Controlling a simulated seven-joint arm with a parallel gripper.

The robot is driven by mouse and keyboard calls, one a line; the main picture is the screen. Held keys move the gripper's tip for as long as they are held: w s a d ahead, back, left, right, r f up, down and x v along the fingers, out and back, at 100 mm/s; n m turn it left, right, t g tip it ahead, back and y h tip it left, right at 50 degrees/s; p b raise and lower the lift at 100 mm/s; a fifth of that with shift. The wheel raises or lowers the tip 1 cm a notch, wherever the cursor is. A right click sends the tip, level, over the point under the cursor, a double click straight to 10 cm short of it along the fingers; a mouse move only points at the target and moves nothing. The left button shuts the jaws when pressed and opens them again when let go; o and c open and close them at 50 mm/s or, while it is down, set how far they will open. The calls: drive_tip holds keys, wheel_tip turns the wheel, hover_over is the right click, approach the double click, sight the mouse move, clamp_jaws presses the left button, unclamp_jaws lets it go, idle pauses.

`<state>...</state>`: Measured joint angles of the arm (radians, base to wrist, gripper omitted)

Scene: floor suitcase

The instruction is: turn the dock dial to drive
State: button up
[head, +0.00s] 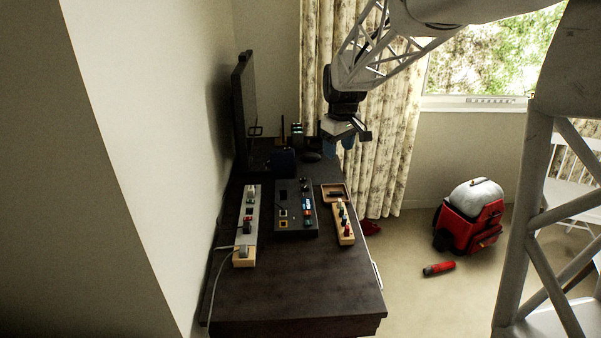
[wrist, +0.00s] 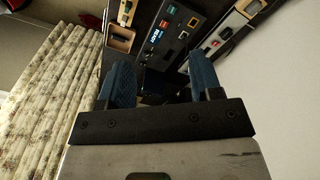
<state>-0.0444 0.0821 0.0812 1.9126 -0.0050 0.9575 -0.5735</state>
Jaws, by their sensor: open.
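A dark control panel (head: 295,228) with several coloured buttons or knobs lies flat on the dark desk in the head view. It also shows in the wrist view (wrist: 186,12), with a small lit display and green, red and orange parts. I cannot tell which part is the dock dial; it is too small or hidden. My gripper (head: 346,143) is open and empty, above the far right part of the desk, apart from the panel. In the wrist view its two blue fingers (wrist: 163,80) are spread, with the panel beyond them.
A grey strip (head: 251,211) with plugs lies left of the panel. A wooden block with coloured pegs (head: 346,233) and a shallow wooden tray (head: 327,189) are on its right. A monitor (head: 244,110) stands by the wall. The desk's front (head: 300,285) is clear.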

drive_tip(key=w+a+f+n, duration=0.1)
drive_tip(key=w+f+n, duration=0.1)
drive_tip(key=w+f, duration=0.5)
drive_tip(key=w+a+f+n, duration=0.1)
drive_tip(key=w+a+f, duration=0.15)
drive_tip(key=w, duration=0.75)
drive_tip(key=n+g, duration=0.1)
drive_tip(key=n, duration=0.2)
hover_over(306, 186)
wheel_tip(306, 186, down, 16)
drive_tip(key=shift+s+r, duration=0.1)
drive_tip(key=shift+s, duration=0.05)
drive_tip(key=shift+f, duration=0.25)
drive_tip(key=shift+f, duration=0.15)
drive_tip(key=shift+f, duration=3.75)
drive_tip(key=c, duration=0.9)
